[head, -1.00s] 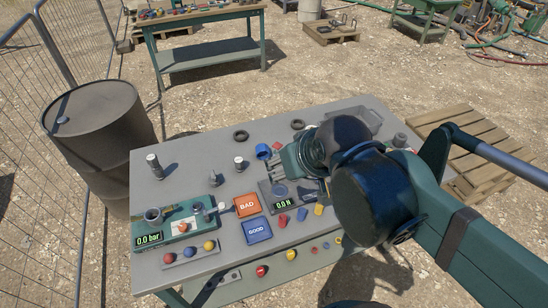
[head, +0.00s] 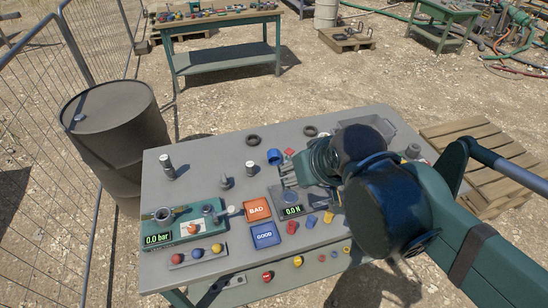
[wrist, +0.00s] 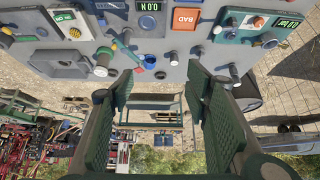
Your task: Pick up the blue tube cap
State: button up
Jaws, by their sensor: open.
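The blue tube cap (head: 274,156) lies on the grey workbench (head: 205,160), toward its far edge. In the wrist view a blue cap (wrist: 150,62) shows between the two fingers and appears apart from both. My gripper (head: 287,173) is open and empty; its fingertips are just to the near right of the cap in the head view. In the wrist view its green-padded fingers (wrist: 158,78) stand wide on either side. My arm hides part of the bench's right side.
Close to the cap are a small red piece (head: 289,152), a dark ring (head: 253,141) and a grey upright fitting (head: 251,168). The force scale (head: 292,211), orange BAD pad (head: 257,209) and blue GOOD pad (head: 265,235) lie nearer. A grey tray (head: 385,126) sits at the back right.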

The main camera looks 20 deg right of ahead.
jog(key=m+g+b, duration=0.2)
jog(key=m+g, duration=0.5)
jog(key=m, duration=1.3)
send_over(274, 152)
jog(key=f, duration=2.4)
jog(key=shift+s+a, duration=0.15)
jog(key=shift+s, duration=0.1)
jog(key=shift+w+f, duration=0.25)
jog(key=shift+f, duration=0.45)
jog(key=shift+f, duration=0.1)
